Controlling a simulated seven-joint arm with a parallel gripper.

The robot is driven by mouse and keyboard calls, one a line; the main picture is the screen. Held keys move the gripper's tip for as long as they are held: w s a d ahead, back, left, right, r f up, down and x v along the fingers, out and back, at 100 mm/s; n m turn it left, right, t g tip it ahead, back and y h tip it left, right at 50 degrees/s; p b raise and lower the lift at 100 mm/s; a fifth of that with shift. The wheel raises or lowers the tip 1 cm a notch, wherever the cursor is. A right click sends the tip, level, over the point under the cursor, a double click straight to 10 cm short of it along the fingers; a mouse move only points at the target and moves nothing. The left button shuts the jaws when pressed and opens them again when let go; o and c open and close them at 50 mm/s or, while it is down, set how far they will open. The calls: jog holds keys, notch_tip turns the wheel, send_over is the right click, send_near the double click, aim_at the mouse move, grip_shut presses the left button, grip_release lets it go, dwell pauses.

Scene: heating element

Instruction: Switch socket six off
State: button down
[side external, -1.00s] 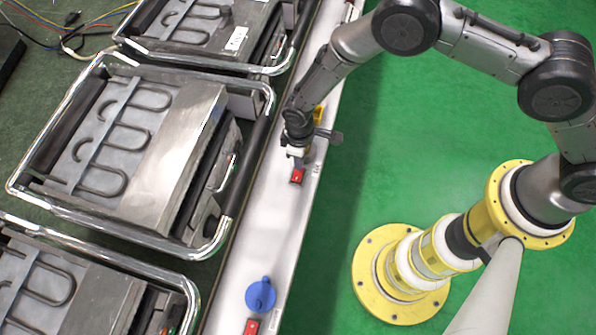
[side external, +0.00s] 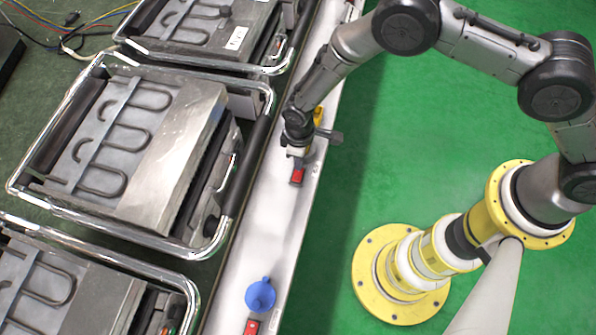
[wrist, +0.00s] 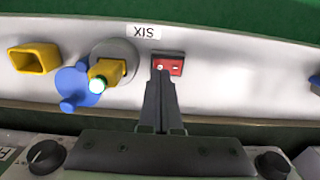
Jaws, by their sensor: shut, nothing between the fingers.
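The red rocker switch (wrist: 175,68) sits on the white panel beside an upside-down label reading SIX (wrist: 144,31). Its left part, with a round mark, is right at my fingertips. My gripper (wrist: 160,78) is shut and empty, with its tips at the switch's near edge; whether they touch it I cannot tell. In the side view my gripper (side external: 298,154) points down just above the red switch (side external: 297,176). Left of the switch, socket six holds a yellow plug (wrist: 108,69) with a lit greenish-white end. The switch's rocker position is unclear.
A blue socket cover (wrist: 73,84) hangs open beside the plug, and a yellow piece (wrist: 33,58) sits farther left. Grills with chrome handles (side external: 224,236) line the panel's left side. Another blue cover (side external: 260,295) and red switch (side external: 251,327) are lower on the panel.

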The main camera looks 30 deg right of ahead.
jog(key=shift+f, duration=1.1)
dwell(0.6)
jog(key=shift+r, duration=3.5)
jog(key=d+r+m+t, duration=0.1)
jog(key=d+r, duration=0.4)
jog(key=r, duration=0.4)
jog(key=d+r+m+t, duration=0.1)
jog(key=d+r+m, duration=0.1)
jog(key=d+r, duration=0.5)
jog(key=d+r+m, duration=0.1)
jog(key=d+r, duration=0.2)
jog(key=r, duration=0.9)
jog(key=s+d+r+m+t, duration=0.2)
jog(key=s+d+r+m, duration=0.1)
jog(key=s+d+r, duration=0.6)
jog(key=s+d+m+t, duration=0.1)
jog(key=s+d, duration=0.3)
jog(key=s, duration=0.8)
jog(key=shift+s+m+t, duration=0.25)
jog(key=shift+m+t, duration=0.05)
jog(key=shift+m, duration=0.2)
